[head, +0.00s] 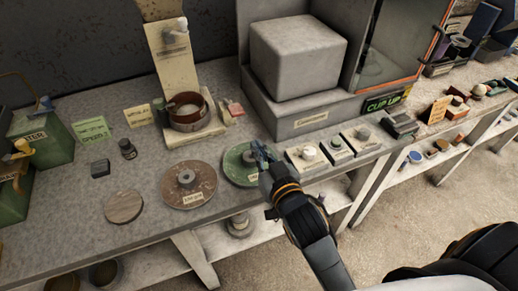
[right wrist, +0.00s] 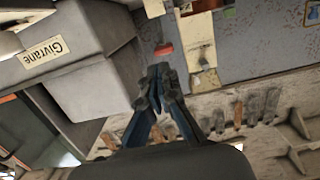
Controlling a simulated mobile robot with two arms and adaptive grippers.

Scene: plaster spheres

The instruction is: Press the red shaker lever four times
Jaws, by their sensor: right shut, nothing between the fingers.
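The red shaker lever (head: 235,108) is a small red paddle at the right side of the cream shaker stand (head: 172,65) on the workbench. In the right wrist view the red lever (right wrist: 164,50) shows just beyond my fingertips. My right gripper (head: 262,152) is over the green disc (head: 238,164), in front of the lever and apart from it in the head view. Its fingers (right wrist: 158,72) are closed together at the tips with nothing between them. My left gripper is not in view.
A copper-coloured round pan (head: 188,122) sits on the stand's base. A large grey block (head: 297,60) stands on a grey plinth behind my right gripper. A brown disc (head: 186,185) and several small labelled pieces line the bench front. The bench between lever and green disc looks clear.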

